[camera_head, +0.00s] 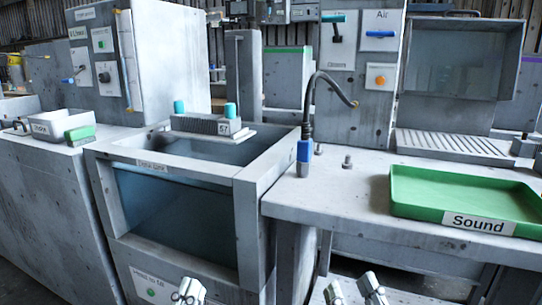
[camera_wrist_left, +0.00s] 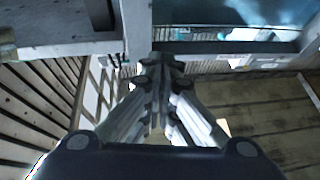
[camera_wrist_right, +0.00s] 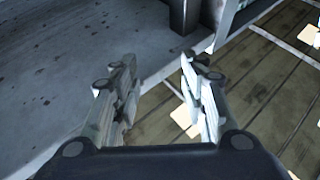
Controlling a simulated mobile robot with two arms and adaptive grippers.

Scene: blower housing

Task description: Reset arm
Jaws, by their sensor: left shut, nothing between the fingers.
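My left gripper (camera_head: 188,291) is at the bottom edge of the head view, in front of the tank cabinet. In the left wrist view its fingers (camera_wrist_left: 160,72) are together with nothing between them. My right gripper (camera_head: 354,290) is at the bottom of the head view, below the front edge of the right bench. In the right wrist view its two fingers (camera_wrist_right: 158,75) stand apart with an empty gap, so it is open. Both grippers are low in front of the furniture, and neither holds anything. Most of both arms is out of view.
A green tray (camera_head: 415,203) labelled "Sound" stands on the right bench (camera_head: 320,193). A black hose (camera_head: 308,110) with a blue nozzle rises at the bench's left. A glass-fronted tank (camera_head: 180,222) is in the middle.

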